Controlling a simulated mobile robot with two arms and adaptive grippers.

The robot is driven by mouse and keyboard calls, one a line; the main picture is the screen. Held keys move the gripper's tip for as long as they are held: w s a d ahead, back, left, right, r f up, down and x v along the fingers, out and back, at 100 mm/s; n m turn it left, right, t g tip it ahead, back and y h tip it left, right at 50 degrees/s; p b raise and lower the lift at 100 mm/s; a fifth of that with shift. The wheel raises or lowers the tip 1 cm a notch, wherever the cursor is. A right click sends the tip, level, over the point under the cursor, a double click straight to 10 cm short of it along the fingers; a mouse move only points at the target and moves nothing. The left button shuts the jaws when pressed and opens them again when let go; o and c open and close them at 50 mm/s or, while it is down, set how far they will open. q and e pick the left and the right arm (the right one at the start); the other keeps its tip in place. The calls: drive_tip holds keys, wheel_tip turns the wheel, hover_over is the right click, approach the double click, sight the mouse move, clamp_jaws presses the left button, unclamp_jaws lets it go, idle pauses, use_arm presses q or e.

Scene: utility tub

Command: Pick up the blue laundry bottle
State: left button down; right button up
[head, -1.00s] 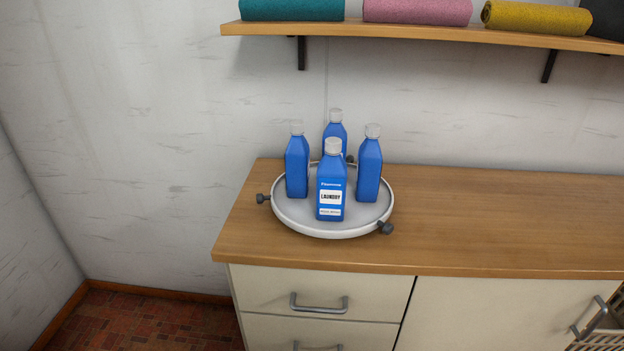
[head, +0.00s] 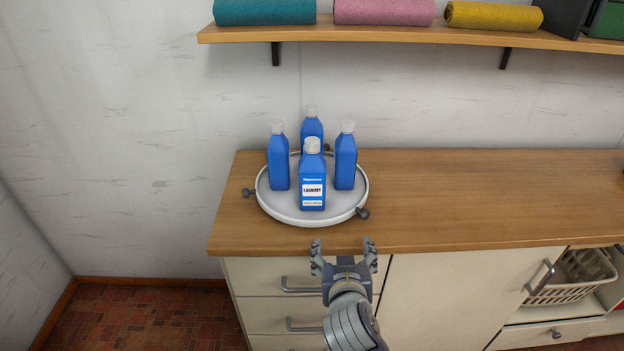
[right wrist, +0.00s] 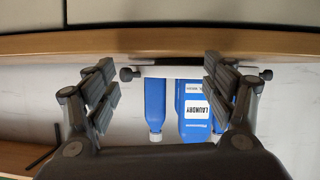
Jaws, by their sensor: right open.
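The blue laundry bottle (head: 312,188) stands upright at the front of a round white tray (head: 300,219), with a white label reading LAUNDRY and a grey-white cap. Three similar blue bottles stand behind and beside it, at left (head: 278,165), right (head: 345,163) and back (head: 312,128). My right gripper (head: 343,246) is open and empty, in front of the counter edge and short of the tray. The right wrist view is upside down; the labelled bottle (right wrist: 195,108) shows between the open fingers (right wrist: 162,88), beyond them. My left gripper is not in view.
The tray has dark knobs (head: 362,213) on its rim and sits on a wooden counter (head: 480,195), clear to the right. A shelf (head: 400,36) with rolled towels hangs above. Drawers and a basket (head: 575,280) are below.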

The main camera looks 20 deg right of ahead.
sight(312, 175)
drive_tip(key=w+a+r+t, duration=0.1)
drive_tip(key=w+r, duration=0.2)
drive_tip(key=w+a+r+t, duration=0.1)
drive_tip(key=w+r+t, duration=0.1)
drive_tip(key=w+r, duration=0.2)
drive_tip(key=w+a+r+t, duration=0.1)
drive_tip(key=w+r, duration=0.3)
drive_tip(key=shift+w+t+h+p, duration=0.2)
drive_tip(key=shift+t+h+p, duration=0.1)
drive_tip(key=shift+f+x, duration=0.15)
drive_tip(key=shift+x, duration=1.3)
drive_tip(key=shift+f+x, duration=0.15)
drive_tip(key=shift+x, duration=1.3)
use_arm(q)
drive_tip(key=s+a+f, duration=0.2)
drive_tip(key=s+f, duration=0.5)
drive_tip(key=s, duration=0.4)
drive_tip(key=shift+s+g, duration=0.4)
use_arm(e)
drive_tip(key=shift+a, duration=0.1)
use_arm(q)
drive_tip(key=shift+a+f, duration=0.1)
use_arm(e)
drive_tip(key=shift+c, duration=0.6)
drive_tip(key=shift+r, duration=0.1)
drive_tip(key=c, duration=1.3)
